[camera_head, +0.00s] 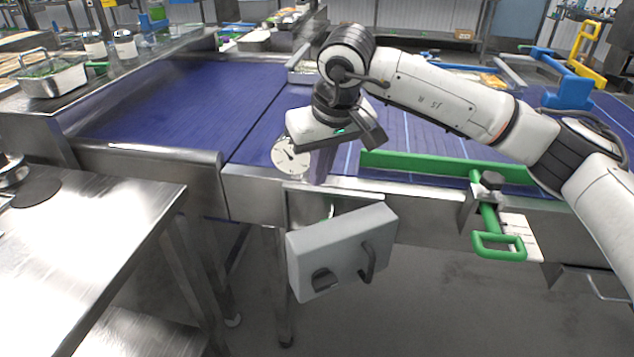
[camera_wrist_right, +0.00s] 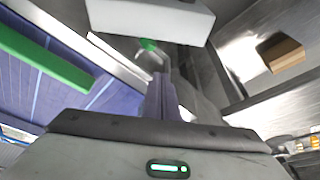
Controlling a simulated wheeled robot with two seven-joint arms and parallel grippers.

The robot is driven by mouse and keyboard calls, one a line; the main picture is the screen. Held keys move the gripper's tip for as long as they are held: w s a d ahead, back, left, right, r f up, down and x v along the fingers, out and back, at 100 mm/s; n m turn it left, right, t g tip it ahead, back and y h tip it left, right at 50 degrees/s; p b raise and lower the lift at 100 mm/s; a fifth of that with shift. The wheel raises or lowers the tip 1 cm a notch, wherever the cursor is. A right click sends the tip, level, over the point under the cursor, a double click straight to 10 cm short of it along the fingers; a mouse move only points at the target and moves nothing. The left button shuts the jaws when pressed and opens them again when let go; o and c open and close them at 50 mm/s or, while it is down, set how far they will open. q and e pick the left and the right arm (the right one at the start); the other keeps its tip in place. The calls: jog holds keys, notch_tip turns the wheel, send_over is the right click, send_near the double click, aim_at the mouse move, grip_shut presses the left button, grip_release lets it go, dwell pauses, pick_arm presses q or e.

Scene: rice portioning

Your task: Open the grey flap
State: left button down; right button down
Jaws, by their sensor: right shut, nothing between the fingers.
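The grey flap (camera_head: 340,250) is a light grey box-like panel with a dark curved handle (camera_head: 370,262) and a dark cutout. It sits tilted outward at the front of the conveyor, with a steel-edged opening above and behind it. In the right wrist view its pale body (camera_wrist_right: 150,20) is at the top, with a small green part (camera_wrist_right: 148,45) below it. My right gripper (camera_head: 321,170) points down above the conveyor's front edge, behind and above the flap. Its fingers (camera_wrist_right: 160,95) are together, empty, and apart from the flap. My left gripper is not in view.
A round white dial (camera_head: 290,156) is beside my right gripper. A green bar (camera_head: 440,166) and a green handle (camera_head: 499,247) are to the right. A steel table (camera_head: 85,240) stands at left. The floor in front of the flap is clear.

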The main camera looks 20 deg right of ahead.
pick_arm(q)
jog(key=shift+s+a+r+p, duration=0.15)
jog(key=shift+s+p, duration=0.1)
jog(key=shift+p, duration=0.3)
pick_arm(e)
notch_tip(320, 180, down, 8)
jog(key=s, duration=0.1)
jog(key=shift+s, duration=0.2)
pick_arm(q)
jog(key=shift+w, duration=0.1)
